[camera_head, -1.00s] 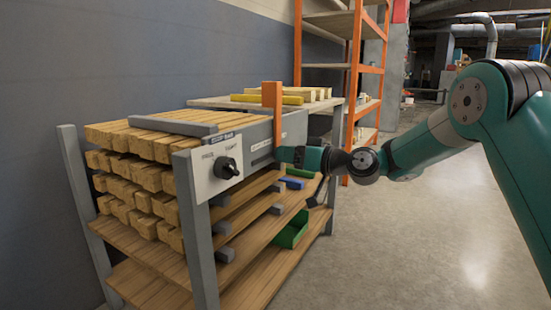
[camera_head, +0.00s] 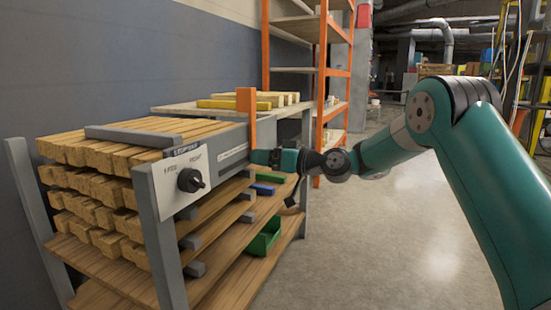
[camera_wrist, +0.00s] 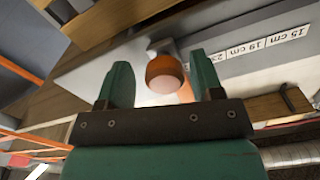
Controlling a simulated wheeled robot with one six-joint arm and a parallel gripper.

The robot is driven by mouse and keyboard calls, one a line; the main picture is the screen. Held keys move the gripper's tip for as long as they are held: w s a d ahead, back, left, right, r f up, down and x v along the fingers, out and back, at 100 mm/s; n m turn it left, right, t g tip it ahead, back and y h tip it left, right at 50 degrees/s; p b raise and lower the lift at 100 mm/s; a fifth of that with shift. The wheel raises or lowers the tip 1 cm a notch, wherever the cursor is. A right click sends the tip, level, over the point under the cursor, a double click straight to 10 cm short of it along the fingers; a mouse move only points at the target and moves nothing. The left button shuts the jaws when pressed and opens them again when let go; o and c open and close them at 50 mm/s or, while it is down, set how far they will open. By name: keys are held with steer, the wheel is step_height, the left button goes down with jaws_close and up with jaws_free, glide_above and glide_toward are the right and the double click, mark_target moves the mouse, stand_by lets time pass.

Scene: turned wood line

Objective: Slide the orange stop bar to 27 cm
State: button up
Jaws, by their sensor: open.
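The orange stop bar (camera_head: 248,112) stands upright at the far end of the stop unit on the rack's top. In the wrist view a round orange knob (camera_wrist: 165,74) sits between my two green fingers, with a gap on each side. My gripper (camera_wrist: 160,82) is open around the knob and not closed on it. In the head view my gripper (camera_head: 262,157) is beside the unit's front face, just below the orange bar. A white scale strip (camera_wrist: 270,42) reads 15 cm and 19 cm, with further marks hard to read. The bar's exact setting cannot be told.
A white panel with a black dial (camera_head: 190,180) is on the rack's near end. Stacked wooden bars (camera_head: 100,190) fill the left. A green bin (camera_head: 264,238) sits on a lower shelf. An orange-framed shelf (camera_head: 322,80) stands behind. The floor at right is clear.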

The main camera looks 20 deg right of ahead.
steer(key=b+v, duration=0.8)
steer(key=v, duration=0.9)
steer(key=shift+s+d+f, duration=0.1)
steer(key=shift+s+d, duration=0.05)
